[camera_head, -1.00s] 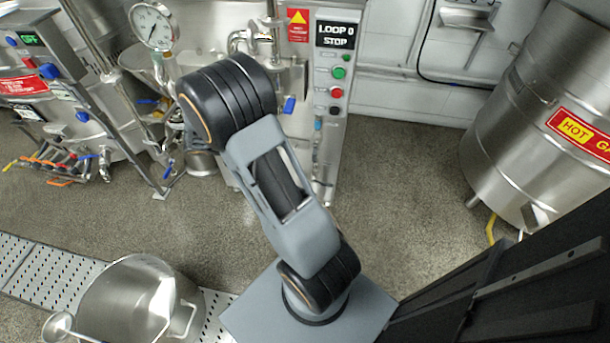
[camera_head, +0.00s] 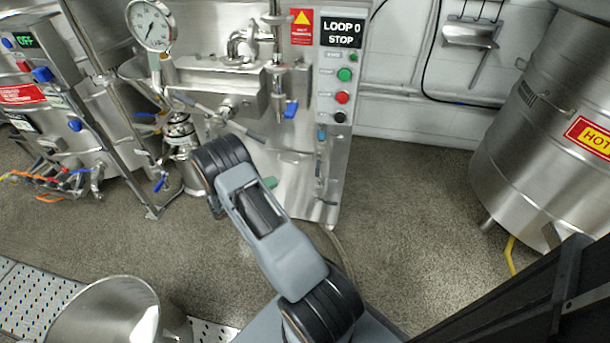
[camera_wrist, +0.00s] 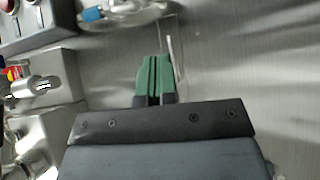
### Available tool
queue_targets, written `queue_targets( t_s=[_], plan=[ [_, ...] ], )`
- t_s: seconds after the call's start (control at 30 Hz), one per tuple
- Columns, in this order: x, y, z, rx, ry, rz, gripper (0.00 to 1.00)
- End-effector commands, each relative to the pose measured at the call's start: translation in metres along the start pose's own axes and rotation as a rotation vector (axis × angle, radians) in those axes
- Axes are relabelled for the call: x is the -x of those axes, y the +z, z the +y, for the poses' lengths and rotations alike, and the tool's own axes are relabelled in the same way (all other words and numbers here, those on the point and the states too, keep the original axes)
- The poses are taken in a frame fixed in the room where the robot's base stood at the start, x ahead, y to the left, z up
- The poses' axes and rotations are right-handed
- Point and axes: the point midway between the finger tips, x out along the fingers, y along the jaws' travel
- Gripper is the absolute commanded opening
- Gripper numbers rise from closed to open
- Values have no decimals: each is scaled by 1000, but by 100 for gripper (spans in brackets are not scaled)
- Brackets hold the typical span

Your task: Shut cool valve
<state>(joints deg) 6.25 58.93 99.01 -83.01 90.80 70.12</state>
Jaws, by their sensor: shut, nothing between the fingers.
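No label naming a cool valve can be read, so I cannot tell which handle it is. A blue valve handle (camera_head: 290,109) hangs on the steel pipework left of the button panel. A small blue handle (camera_head: 321,133) sits below that panel, and a blue part (camera_wrist: 92,15) shows at the top of the wrist view. My gripper (camera_wrist: 155,62) has green fingers, shut and empty, in front of bare steel. In the head view my gripper (camera_head: 270,183) is mostly hidden behind my arm, low before the machine cabinet.
The button panel (camera_head: 341,70) reads "LOOP 0 STOP". A pressure gauge (camera_head: 151,25) stands at upper left. A large steel tank (camera_head: 550,140) is at right, and a steel pot (camera_head: 110,315) is at lower left. The floor between the cabinet and tank is clear.

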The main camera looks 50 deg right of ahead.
Motion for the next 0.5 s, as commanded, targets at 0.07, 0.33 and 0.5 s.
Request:
queue_targets(
  t_s=[0.07,0.33,0.5],
  plan=[
    [-3,0,0,0,0,-1,0],
    [-40,1,-2,1,-1,-6,0],
    [-73,1,-2,0,-1,-6,0]
  ],
)
